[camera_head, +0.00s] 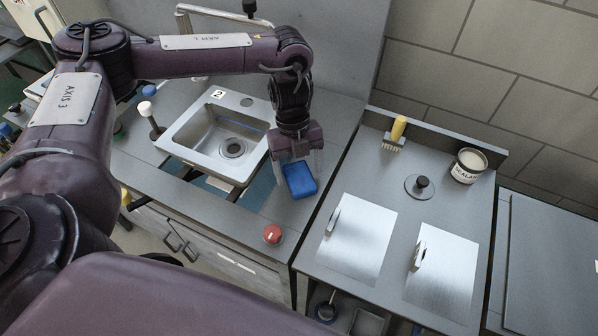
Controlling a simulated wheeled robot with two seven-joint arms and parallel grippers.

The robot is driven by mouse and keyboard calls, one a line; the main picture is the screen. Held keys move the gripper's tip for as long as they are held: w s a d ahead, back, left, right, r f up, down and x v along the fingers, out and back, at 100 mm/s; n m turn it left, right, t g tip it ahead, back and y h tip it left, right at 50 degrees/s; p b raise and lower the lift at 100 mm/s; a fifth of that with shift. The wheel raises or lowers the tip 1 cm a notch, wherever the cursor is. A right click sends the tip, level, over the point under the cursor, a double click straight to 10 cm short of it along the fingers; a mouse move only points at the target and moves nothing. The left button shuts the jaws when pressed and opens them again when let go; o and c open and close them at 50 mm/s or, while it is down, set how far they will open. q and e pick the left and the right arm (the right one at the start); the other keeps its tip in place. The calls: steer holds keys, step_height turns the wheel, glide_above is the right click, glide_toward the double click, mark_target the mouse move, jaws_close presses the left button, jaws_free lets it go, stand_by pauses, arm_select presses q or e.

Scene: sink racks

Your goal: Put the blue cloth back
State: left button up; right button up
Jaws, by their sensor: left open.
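The blue cloth (299,180) appears as a small folded blue block on the grey counter, just right of the sink's front corner. My left gripper (296,168) points down over it from behind, jaws open. One finger shows near the cloth's left side and the other near its upper right. I cannot tell whether the fingers touch the cloth. The sink (190,129), marked with a 2, has a metal basin with a drain and a thin blue strip along its inner back wall. My right gripper is not in view.
A red knob (272,235) stands at the counter's front edge. On the right counter are a yellow-handled brush (397,133), a sealant can (467,166), a black-knobbed disc (421,186) and two metal plates with handles (357,240) (443,272). A white-topped bottle (148,114) stands left of the sink.

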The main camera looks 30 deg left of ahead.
mark_target(295, 164)
arm_select(q)
steer(key=p+v, duration=0.1)
steer(key=v, duration=0.9)
steer(key=shift+r, duration=0.3)
